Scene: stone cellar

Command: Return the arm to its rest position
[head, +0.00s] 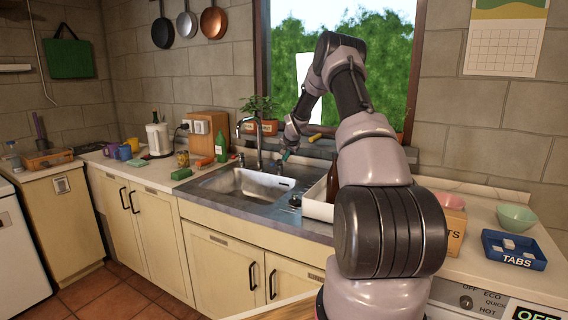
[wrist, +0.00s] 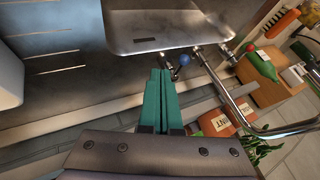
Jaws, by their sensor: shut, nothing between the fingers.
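My arm rises from the right of the head view, bends near the window and reaches down to the back of the sink. My gripper (head: 287,156) is above the counter behind the sink (head: 255,184), just right of the tap (head: 258,140). In the wrist view its two teal fingers (wrist: 160,80) are pressed together with nothing between them. The sink (wrist: 160,35) lies beyond the fingertips there, and the tap (wrist: 225,85) curves to their right. A blue knob (wrist: 185,59) shows close to the tips; I cannot tell whether they touch it.
A white bin (head: 318,208) with a brown bottle (head: 332,180) stands right of the sink, partly behind my arm. A green bottle (head: 221,146) and potted plants (head: 262,110) are near the tap. A blue TABS tray (head: 513,256) and green bowl (head: 516,217) sit at the right.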

